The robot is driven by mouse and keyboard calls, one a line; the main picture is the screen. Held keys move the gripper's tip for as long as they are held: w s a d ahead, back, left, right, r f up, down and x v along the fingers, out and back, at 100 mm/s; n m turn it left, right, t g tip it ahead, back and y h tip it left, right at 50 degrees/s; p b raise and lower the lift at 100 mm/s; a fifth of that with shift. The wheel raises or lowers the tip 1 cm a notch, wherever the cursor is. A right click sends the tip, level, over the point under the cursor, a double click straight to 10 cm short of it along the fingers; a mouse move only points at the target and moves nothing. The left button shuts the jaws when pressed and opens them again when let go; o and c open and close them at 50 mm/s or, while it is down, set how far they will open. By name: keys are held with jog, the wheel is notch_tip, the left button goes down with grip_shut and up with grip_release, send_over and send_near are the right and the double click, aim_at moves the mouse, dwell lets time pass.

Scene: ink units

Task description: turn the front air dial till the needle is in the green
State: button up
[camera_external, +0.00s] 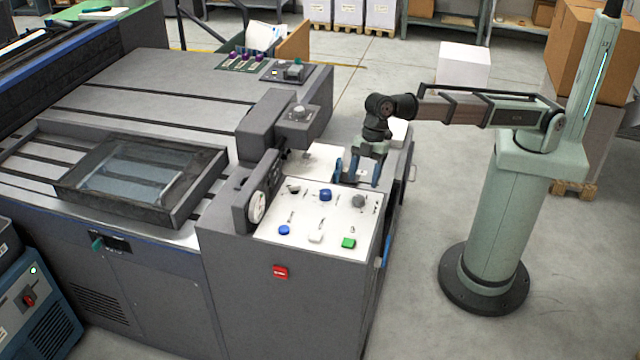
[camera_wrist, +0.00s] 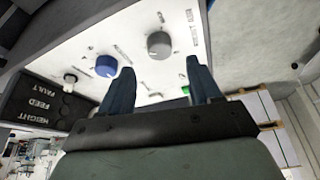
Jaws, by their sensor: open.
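A sloped white control panel (camera_external: 300,213) carries a blue dial (camera_external: 325,195) and a grey dial (camera_external: 358,200). In the wrist view the grey dial (camera_wrist: 159,45) and blue dial (camera_wrist: 106,66) stand beyond my fingertips. The lettering beside the dials is too blurred to tell which is the front air dial. A round white-faced gauge (camera_external: 257,207) stands at the panel's left edge; its needle and any green band are too small to read. My gripper (camera_external: 360,176) is open and empty, above the panel's back right side, apart from the dials. It also shows in the wrist view (camera_wrist: 160,82).
A blue button (camera_external: 284,230), white button (camera_external: 316,236) and green button (camera_external: 348,242) line the panel's front. A red switch (camera_external: 280,272) is on the cabinet front. A dark grey housing (camera_external: 268,125) rises behind and left of the panel.

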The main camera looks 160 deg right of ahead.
aim_at(359, 198)
jog(key=shift+x, duration=2.95)
jog(key=c, duration=1)
jog(key=shift+a+m+g+h, duration=0.1)
jog(key=shift+m+g+h, duration=0.2)
jog(key=shift+m, duration=0.75)
jog(key=shift+a+m+g+h, duration=0.1)
jog(key=shift+m+h, duration=0.3)
jog(key=shift+m, duration=0.65)
jog(key=o, duration=1)
jog(key=shift+r, duration=0.15)
